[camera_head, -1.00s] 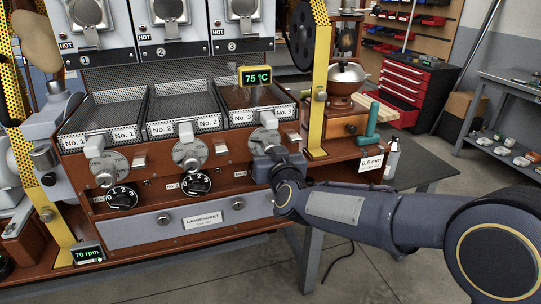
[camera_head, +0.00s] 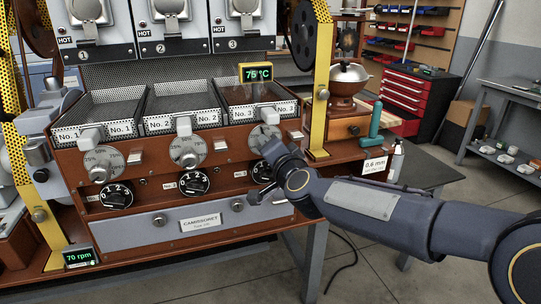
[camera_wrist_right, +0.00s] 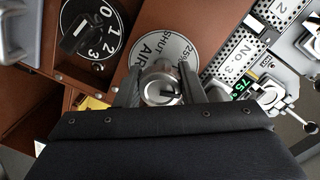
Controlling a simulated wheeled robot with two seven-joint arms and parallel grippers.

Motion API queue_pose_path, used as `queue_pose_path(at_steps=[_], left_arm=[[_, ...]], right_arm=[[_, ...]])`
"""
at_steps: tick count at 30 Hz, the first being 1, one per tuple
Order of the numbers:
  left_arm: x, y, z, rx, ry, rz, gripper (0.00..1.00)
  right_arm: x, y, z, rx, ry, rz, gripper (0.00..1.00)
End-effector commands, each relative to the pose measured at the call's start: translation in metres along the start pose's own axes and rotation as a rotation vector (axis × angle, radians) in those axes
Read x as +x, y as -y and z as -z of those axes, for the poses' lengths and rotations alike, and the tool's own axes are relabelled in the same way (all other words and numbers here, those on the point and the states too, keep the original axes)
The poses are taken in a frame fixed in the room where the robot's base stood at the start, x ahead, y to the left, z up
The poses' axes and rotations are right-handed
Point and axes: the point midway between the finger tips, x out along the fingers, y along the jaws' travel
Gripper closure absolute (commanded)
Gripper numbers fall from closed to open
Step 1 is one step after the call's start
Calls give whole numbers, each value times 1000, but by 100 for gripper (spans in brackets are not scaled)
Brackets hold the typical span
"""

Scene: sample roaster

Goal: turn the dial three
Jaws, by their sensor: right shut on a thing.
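The third silver dial (camera_head: 262,135), marked in percent, is on the wooden front below the No. 3 tray, partly hidden by my right gripper (camera_head: 270,152). In the right wrist view the dial plate (camera_wrist_right: 168,52) reads SHUT, AIR and 25%. My right gripper (camera_wrist_right: 160,92) is shut on its round metal knob (camera_wrist_right: 160,82), one finger on each side. A black dial (camera_wrist_right: 88,30) numbered 0 to 3 is beside it at upper left. My left gripper is not in view.
Two more silver dials (camera_head: 101,163) (camera_head: 187,150) and black dials (camera_head: 116,195) (camera_head: 194,182) are to the left. A yellow post (camera_head: 321,85) and a wooden grinder (camera_head: 347,122) with a green-handled tool (camera_head: 375,120) stand close on the right.

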Motion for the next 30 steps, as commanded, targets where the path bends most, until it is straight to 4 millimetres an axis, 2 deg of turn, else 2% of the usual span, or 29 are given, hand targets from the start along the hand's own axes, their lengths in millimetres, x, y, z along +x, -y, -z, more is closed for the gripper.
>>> queue_pose_path(at_steps=[30], left_arm=[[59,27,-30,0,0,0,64]], right_arm=[[0,-2,-2,964,63,61,87]])
